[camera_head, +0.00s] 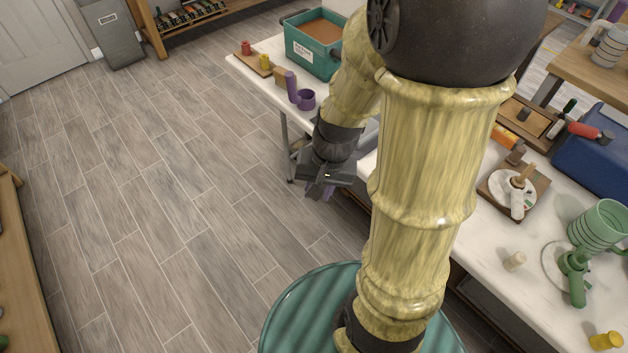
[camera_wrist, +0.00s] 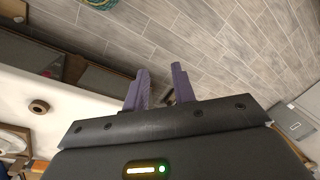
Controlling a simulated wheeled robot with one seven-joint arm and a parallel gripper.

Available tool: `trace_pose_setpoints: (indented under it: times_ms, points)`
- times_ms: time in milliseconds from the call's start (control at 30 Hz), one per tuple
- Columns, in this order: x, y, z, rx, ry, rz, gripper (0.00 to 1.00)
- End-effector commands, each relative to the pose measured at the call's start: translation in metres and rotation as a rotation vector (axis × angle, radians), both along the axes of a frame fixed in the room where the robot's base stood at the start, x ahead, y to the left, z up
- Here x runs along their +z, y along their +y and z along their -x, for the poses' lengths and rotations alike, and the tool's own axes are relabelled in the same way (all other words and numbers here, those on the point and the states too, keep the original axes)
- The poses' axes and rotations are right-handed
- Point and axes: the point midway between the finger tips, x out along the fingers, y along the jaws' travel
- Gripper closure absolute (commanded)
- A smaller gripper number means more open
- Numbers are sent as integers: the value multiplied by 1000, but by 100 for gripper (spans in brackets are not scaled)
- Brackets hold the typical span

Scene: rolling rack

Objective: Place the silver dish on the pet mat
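I cannot make out the silver dish or the pet mat in either view. My gripper (camera_head: 320,190) hangs beside the near-left edge of the white table (camera_head: 520,290), over the wooden floor, with its fingers pointing down. In the wrist view, its two purple fingers (camera_wrist: 161,88) stand apart with nothing between them, and floor tiles show behind. My arm hides part of the middle of the table in the head view.
A teal bin (camera_head: 315,60), a purple cup (camera_head: 306,99), a wooden board with a white disc (camera_head: 505,187), a green mug (camera_head: 598,228) and a blue box (camera_head: 592,155) stand on the table. A grey cabinet (camera_head: 112,35) stands far back. The floor on the left is clear.

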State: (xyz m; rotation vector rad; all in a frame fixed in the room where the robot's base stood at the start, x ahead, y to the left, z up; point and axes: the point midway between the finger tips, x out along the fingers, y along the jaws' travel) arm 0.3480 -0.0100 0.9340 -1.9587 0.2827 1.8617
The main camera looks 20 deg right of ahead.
Motion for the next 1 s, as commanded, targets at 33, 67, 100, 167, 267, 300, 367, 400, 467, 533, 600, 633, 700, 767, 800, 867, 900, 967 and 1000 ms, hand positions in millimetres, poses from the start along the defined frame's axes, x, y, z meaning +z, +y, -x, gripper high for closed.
trace_pose_setpoints:
  times_ms: [33,67,100,167,267,300,367,400,467,533,600,633,700,767,800,867,900,967,1000]
  points:
    - [8,4,1,114,-47,57,74]
    - [12,6,2,174,-71,86,74]
    - [17,8,2,247,-102,122,74]
    - [23,10,1,334,-139,163,74]
    - [28,11,1,413,-173,200,74]
    - [28,11,0,427,-179,207,74]
    - [29,11,0,432,-181,209,74]
    - [29,11,0,431,-180,209,74]
    - [28,11,0,430,-179,208,74]
    - [28,11,0,429,-179,208,74]
    - [28,11,0,428,-178,208,74]
    - [28,11,0,428,-178,208,74]
    - [28,11,0,427,-178,207,74]
    - [28,11,0,427,-178,207,74]
    - [28,11,0,427,-178,207,74]
    - [28,10,0,426,-178,207,74]
    - [28,10,0,426,-178,207,74]
    - [28,11,0,426,-177,207,74]
    - [28,11,0,426,-177,207,74]
